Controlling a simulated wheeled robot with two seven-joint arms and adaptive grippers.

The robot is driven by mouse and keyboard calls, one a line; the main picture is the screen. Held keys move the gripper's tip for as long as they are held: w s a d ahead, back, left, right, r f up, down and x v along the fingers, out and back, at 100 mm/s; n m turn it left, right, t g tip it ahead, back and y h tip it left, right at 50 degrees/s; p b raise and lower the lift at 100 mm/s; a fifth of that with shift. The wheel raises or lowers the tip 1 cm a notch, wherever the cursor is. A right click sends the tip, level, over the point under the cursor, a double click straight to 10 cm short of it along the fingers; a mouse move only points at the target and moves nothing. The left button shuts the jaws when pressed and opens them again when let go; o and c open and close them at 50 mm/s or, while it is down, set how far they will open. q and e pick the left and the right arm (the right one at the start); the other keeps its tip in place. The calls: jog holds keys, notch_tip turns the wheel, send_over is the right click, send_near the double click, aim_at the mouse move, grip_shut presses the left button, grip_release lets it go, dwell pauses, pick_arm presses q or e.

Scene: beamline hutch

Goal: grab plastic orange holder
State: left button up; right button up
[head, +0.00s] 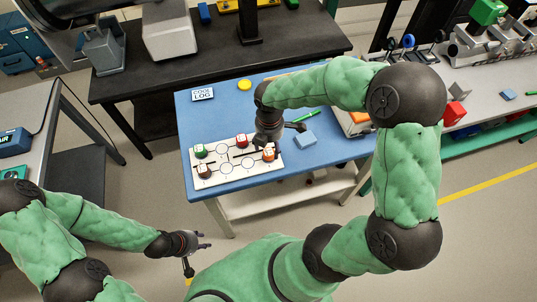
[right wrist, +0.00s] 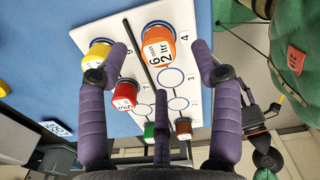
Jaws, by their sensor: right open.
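The orange holder (head: 268,154) has a white label and stands on a white board (head: 236,172) with printed circles on the blue table. In the right wrist view, the orange holder (right wrist: 159,42) stands upright ahead of my right gripper (right wrist: 160,62), between the lines of its spread fingers. My right gripper (head: 277,141) is open and empty above the board's right end, partly covering it in the head view. I cannot tell if any finger touches the holder. My left gripper (head: 200,246) is open and empty, low at the left, away from the table.
Red (right wrist: 124,95), yellow (right wrist: 96,55), green (right wrist: 150,130) and brown (right wrist: 183,127) holders share the board.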

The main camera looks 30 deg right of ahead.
aim_at(268, 152)
notch_tip(268, 152, down, 5)
jog(key=shift+w+a+r+b, duration=0.1)
jog(key=shift+w+a+b, duration=0.05)
jog(key=shift+b, duration=0.65)
jog(key=c, duration=1.3)
